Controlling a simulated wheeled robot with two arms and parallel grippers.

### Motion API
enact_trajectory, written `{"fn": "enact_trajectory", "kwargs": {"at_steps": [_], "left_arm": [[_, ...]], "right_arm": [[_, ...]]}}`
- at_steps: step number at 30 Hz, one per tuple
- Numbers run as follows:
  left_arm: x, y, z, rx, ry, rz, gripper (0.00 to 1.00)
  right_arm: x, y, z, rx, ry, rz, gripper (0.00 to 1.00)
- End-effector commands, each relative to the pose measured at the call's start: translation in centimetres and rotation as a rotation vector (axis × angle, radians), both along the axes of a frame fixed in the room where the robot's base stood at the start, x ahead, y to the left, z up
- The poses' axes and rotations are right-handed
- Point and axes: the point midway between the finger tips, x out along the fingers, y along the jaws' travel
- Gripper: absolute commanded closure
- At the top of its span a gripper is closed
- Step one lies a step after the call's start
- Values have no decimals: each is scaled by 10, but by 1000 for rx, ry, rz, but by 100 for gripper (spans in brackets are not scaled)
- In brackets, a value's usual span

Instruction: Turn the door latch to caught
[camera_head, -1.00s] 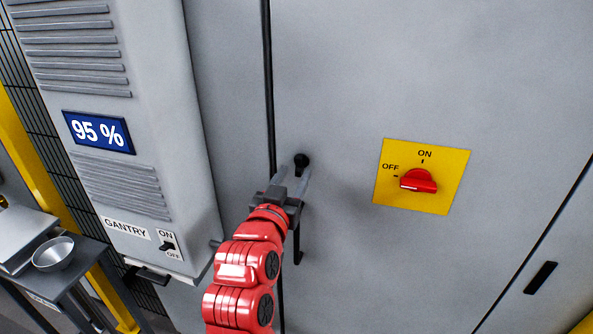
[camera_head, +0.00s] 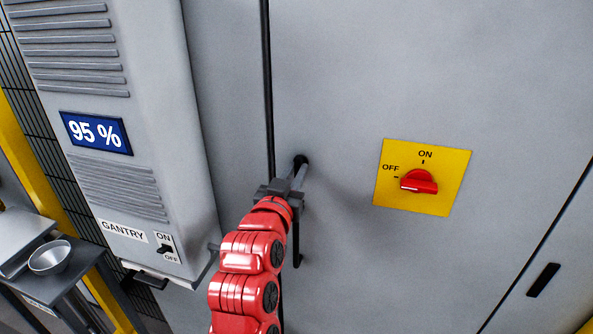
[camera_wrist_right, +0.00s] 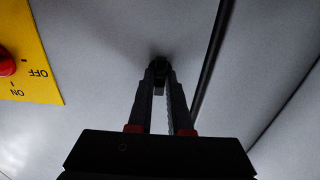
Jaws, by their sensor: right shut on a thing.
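The black door latch (camera_head: 301,160) sits on the grey cabinet door, just right of the dark vertical door seam. Its top shows above my right gripper (camera_head: 298,172), whose fingers are shut on it. In the right wrist view the latch (camera_wrist_right: 160,62) is between the fingertips of my right gripper (camera_wrist_right: 161,75), near the door face. The fingers and wrist hide much of the latch, and I cannot tell its exact turn. My left gripper is not in view.
A dark vertical handle (camera_head: 296,245) is on the door below the latch. A yellow plate with a red ON/OFF knob (camera_head: 419,181) is to the right. A grey gantry box (camera_head: 150,205) stands out at the left. A metal bowl (camera_head: 50,257) sits on a stand lower left.

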Motion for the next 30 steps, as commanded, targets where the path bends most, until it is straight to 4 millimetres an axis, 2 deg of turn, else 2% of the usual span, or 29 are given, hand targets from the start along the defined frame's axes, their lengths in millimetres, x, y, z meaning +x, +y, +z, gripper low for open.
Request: {"fn": "enact_trajectory", "kwargs": {"at_steps": [7, 30], "left_arm": [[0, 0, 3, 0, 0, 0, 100], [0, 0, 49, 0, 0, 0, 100]], "right_arm": [[0, 0, 1, -10, 3, 0, 100], [0, 0, 3, -340, 110, 0, 100]]}}
